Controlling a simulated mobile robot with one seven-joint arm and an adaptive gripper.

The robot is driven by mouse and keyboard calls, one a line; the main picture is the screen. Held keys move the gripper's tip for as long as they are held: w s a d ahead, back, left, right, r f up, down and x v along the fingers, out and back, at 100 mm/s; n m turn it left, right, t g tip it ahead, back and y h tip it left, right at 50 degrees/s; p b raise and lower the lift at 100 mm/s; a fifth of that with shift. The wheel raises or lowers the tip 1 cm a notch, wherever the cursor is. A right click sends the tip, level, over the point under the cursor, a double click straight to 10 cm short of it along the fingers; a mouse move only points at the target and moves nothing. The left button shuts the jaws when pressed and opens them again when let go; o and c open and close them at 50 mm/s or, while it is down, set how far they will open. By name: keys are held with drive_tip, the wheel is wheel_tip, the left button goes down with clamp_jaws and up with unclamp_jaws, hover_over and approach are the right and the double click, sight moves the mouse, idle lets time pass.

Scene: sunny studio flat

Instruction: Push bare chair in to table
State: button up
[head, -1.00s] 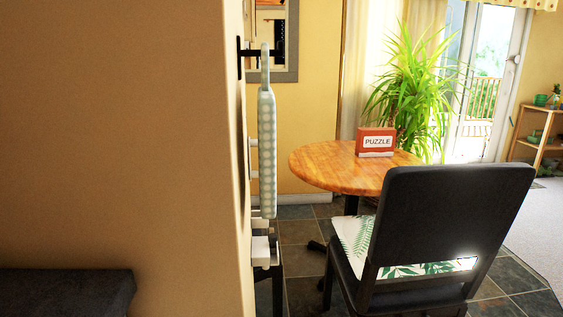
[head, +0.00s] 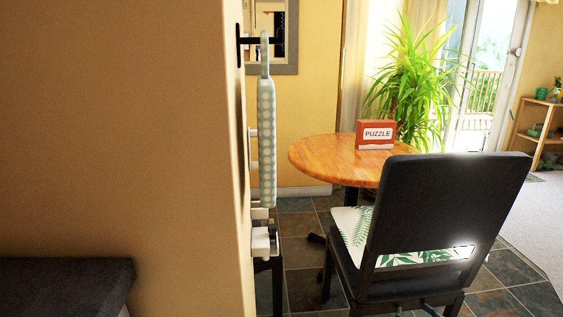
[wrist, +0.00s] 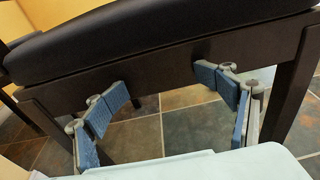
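A black-backed chair (head: 445,205) stands in front of a round wooden table (head: 320,152), its back toward me. A white leaf-patterned cushion (head: 350,222) lies on its seat, so this chair is not bare. The wrist view shows a dark padded seat (wrist: 160,38) close up, with a brown wooden rail (wrist: 165,70) and legs below; I cannot tell whether it is the same chair. My gripper (wrist: 166,86) is open and empty, its blue-padded fingers spread wide in front of or just under that rail. Contact with the rail is unclear. I cannot clearly make out my gripper in the head view.
A red puzzle box (head: 376,134) stands on the table, with a tall plant (head: 415,80) behind. A wall (head: 120,130) fills the left, with a hanging ironing board (head: 266,140) at its edge. A dark cushioned seat (head: 65,280) is at lower left. Tiled floor (head: 300,225) lies between.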

sight(411, 306)
drive_tip(key=shift+w+a+r, duration=0.1)
drive_tip(key=shift+w+a, duration=0.1)
drive_tip(key=shift+w, duration=1.4)
drive_tip(key=shift+w+a+r, duration=0.1)
drive_tip(key=shift+w+a, duration=0.1)
drive_tip(key=shift+w, duration=1.35)
drive_tip(key=shift+s+d+f+p, duration=0.15)
drive_tip(key=shift+s+p, duration=0.95)
drive_tip(key=shift+s, duration=0.5)
drive_tip(key=shift+s, duration=0.1)
drive_tip(key=shift+s+d+p, duration=0.2)
drive_tip(key=shift+s+p, duration=0.9)
drive_tip(key=shift+s, duration=0.5)
drive_tip(key=s+p, duration=0.2)
drive_tip(key=s, duration=0.4)
drive_tip(key=shift+s+d+p, duration=0.2)
drive_tip(key=shift+s+p, duration=0.1)
drive_tip(key=shift+p, duration=0.05)
